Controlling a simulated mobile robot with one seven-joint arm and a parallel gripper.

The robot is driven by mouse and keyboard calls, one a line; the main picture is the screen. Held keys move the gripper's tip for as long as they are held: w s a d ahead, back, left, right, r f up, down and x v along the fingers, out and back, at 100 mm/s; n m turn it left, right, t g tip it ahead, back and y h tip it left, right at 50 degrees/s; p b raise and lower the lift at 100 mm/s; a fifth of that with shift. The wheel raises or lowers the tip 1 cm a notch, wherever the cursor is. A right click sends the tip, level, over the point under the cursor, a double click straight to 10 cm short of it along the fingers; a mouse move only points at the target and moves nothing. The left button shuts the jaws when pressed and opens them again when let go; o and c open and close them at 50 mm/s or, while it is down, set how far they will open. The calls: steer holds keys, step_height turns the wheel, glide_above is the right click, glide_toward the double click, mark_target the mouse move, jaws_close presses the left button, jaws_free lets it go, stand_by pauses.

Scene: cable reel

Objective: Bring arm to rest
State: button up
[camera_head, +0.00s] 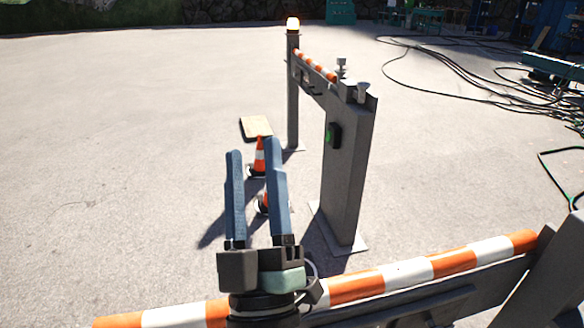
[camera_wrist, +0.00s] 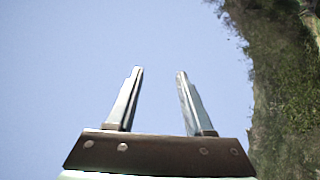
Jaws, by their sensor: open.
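My gripper (camera_head: 253,148) is raised in the lower middle of the head view, with its two blue-grey fingers pointing up. The fingers stand apart with nothing between them. In the wrist view my gripper (camera_wrist: 159,72) also shows open and empty against the sky. In the head view, the gripper's base appears in front of an orange and white striped bar (camera_head: 405,273). I cannot tell how far apart they are. No cable reel is clearly in view.
A grey post (camera_head: 345,180) with a green-lit box stands right of my gripper. A striped barrier runs back to a lamp post (camera_head: 293,90). Traffic cones (camera_head: 259,157) stand behind my fingers. Black cables (camera_head: 440,85) lie at the right. The paved ground at left is clear.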

steer(key=s+d+r+m+h+p, duration=0.1)
steer(key=s+r+m+p, duration=0.1)
steer(key=r, duration=0.9)
steer(key=s+d+r+m+h+p, duration=0.1)
steer(key=s+r+m+p, duration=0.2)
steer(key=r+p, duration=0.4)
steer(key=s+d+r+m+t+p, duration=0.1)
steer(key=r+p, duration=0.4)
steer(key=r, duration=1.2)
steer(key=s+m, duration=0.1)
steer(key=m, duration=0.1)
steer(key=shift+s+d+r+m+h, duration=0.15)
steer(key=shift+d+r+m+h, duration=0.1)
steer(key=shift+m+h, duration=0.15)
steer(key=shift+f, duration=0.2)
